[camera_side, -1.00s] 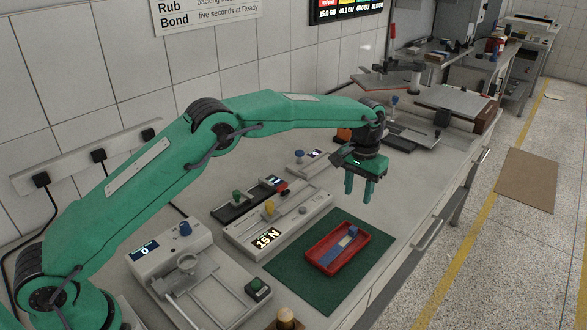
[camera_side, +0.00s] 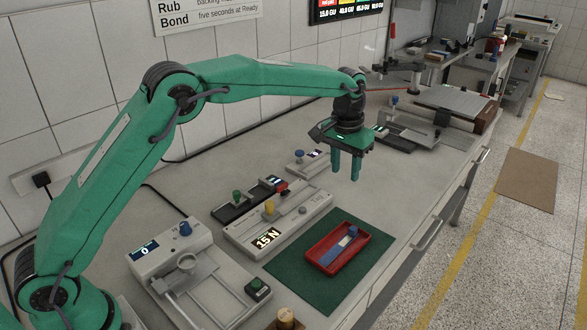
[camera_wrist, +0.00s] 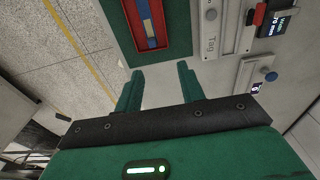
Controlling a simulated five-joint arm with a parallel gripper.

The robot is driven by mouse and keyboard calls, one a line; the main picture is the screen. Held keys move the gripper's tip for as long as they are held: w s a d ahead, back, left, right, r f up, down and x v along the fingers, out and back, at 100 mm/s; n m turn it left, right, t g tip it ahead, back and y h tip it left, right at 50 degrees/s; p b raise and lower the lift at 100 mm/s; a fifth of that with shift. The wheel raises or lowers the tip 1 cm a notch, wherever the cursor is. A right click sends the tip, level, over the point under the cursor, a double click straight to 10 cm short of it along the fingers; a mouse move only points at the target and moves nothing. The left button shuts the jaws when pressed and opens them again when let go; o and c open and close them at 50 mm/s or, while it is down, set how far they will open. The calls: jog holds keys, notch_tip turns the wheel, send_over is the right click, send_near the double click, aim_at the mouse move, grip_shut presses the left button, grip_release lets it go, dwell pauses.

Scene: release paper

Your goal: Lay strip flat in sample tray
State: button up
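The sample tray (camera_side: 313,250) is red and shallow and sits on a green mat. The strip (camera_side: 334,252), blue with a pale stretch, lies lengthwise inside the tray. Both also show at the top of the wrist view, the tray (camera_wrist: 129,14) around the strip (camera_wrist: 150,24). My gripper (camera_side: 346,176) hangs above the bench, up and behind the tray, with its fingers pointing down. In the wrist view my gripper (camera_wrist: 160,80) has its two fingers apart with only bench between them. It is clear of the strip and tray.
The green mat (camera_side: 290,268) lies near the bench's front edge. A fixture marked 15 N (camera_side: 290,222) stands left of it, with a dark device (camera_side: 238,208) behind. A grey device with a blue knob (camera_side: 165,247) stands at the left. Bare bench lies under my gripper.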

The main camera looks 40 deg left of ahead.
jog(key=s+a+r+t, duration=0.1)
jog(key=s+a+r, duration=0.3)
jog(key=s+r, duration=0.35)
jog(key=s+a+r+t, duration=0.1)
jog(key=s+a+r, duration=0.3)
jog(key=s+r, duration=0.3)
jog(key=s+a+f+t, duration=0.1)
jog(key=s+a+f, duration=0.1)
jog(key=s, duration=0.9)
jog(key=s+a+f+t, duration=0.1)
jog(key=s+a+f, duration=0.2)
jog(key=s, duration=0.8)
jog(key=shift+a+f+t, duration=0.2)
jog(key=shift+f+t, duration=0.2)
